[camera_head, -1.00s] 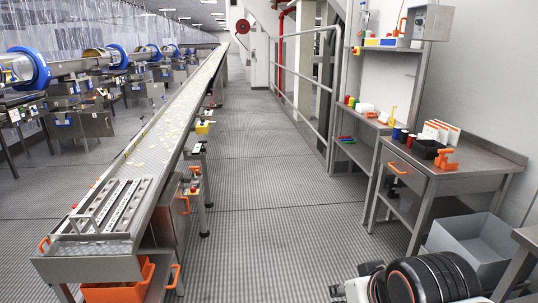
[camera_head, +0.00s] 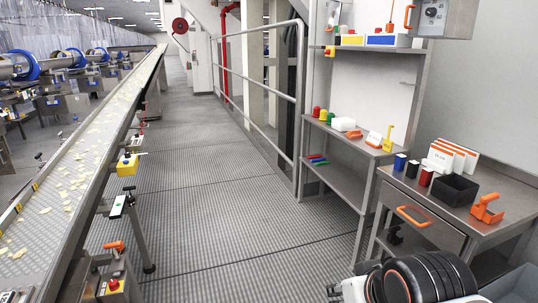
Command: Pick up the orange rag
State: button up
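I cannot make out a clear orange rag. An orange object (camera_head: 487,210) lies at the right of the steel worktable (camera_head: 455,212), beside a black open box (camera_head: 456,189); its shape looks stiff, and I cannot tell whether it is cloth. Another orange item (camera_head: 408,15) hangs high on the wall station at the upper right. What looks like my folded arm, black and white with an orange ring, fills the bottom right. My gripper is not discernible.
A long conveyor (camera_head: 85,165) with pale pieces runs along the left. A steel shelf (camera_head: 340,180) and a grey railing (camera_head: 258,85) stand right of the aisle. A grey bin (camera_head: 515,287) sits low at the right. The aisle floor (camera_head: 215,215) is clear.

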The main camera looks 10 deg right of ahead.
aim_at(353, 133)
jog(key=i+l+z, duration=0.1)
jog(key=i, duration=1)
jog(key=i+l, duration=0.1)
jog(key=i, duration=0.95)
jog(key=i+z, duration=0.3)
jog(key=i, duration=0.35)
jog(key=i+j+z, duration=0.3)
jog(key=i, duration=0.35)
jog(key=i+l+z, duration=0.1)
jog(key=i+z, duration=0.6)
